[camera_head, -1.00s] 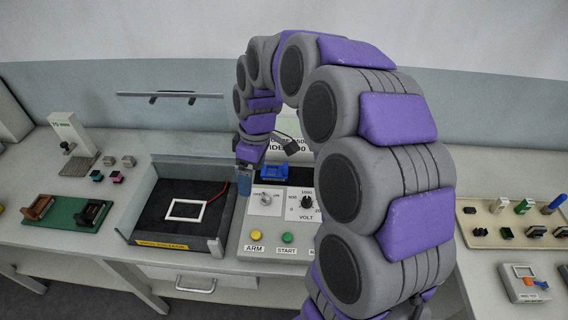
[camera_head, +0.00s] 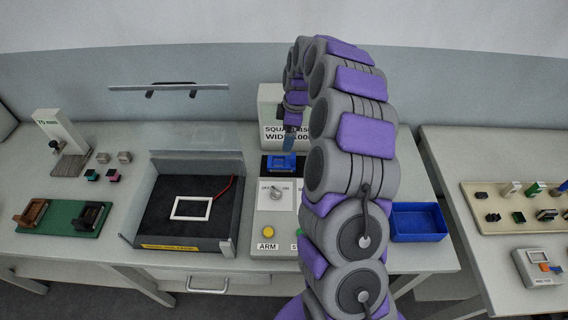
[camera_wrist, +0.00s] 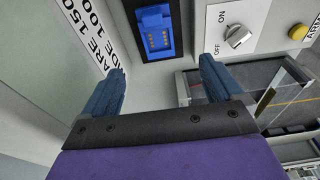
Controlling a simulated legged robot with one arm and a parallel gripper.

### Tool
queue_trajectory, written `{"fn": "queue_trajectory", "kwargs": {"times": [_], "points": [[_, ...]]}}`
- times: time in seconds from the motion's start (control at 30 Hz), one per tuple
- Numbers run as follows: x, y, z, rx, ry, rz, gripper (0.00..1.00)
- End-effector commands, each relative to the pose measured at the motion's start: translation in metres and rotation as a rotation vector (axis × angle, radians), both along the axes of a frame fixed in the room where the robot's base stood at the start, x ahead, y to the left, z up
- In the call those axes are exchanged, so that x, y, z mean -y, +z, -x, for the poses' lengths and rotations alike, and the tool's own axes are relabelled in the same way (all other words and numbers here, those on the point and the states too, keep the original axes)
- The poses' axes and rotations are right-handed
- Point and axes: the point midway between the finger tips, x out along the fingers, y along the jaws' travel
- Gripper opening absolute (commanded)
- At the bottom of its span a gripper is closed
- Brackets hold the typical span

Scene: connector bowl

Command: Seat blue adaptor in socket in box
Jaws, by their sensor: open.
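The blue adaptor (camera_head: 283,163) sits in a dark recess at the back of the grey control panel. In the wrist view the adaptor (camera_wrist: 154,34) shows gold contacts on its face. My gripper (camera_head: 289,146) is just above it in the head view. In the wrist view my gripper (camera_wrist: 163,72) is open and empty, with its blue fingers apart and the adaptor beyond their tips. An open box (camera_head: 155,243) with a dark interior stands left of the panel. A white square frame (camera_head: 176,217) lies inside it; I cannot tell whether this is the socket.
The box's clear lid (camera_head: 197,163) stands raised, and a red wire (camera_head: 226,188) runs inside. The panel has a knob (camera_head: 275,193) and buttons. A white sign block (camera_head: 270,105) stands behind it. A blue tray (camera_head: 418,222) is to the right of my arm.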

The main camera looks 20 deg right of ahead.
Motion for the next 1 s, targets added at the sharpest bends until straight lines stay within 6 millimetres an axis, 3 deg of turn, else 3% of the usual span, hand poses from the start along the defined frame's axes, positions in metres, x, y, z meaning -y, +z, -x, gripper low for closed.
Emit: {"fn": "queue_trajectory", "kwargs": {"times": [0.1,0.33,0.63,0.9,1.0], "points": [[-0.004,-0.028,0.000,-0.009,0.001,-0.003,0.94],[-0.010,-0.070,-0.002,-0.005,0.001,-0.002,0.94],[-0.012,-0.092,-0.006,-0.002,-0.001,-0.001,0.94],[-0.013,-0.129,-0.012,-0.005,0.001,-0.002,0.94],[-0.014,-0.135,-0.012,-0.004,0.001,-0.002,0.94]]}}
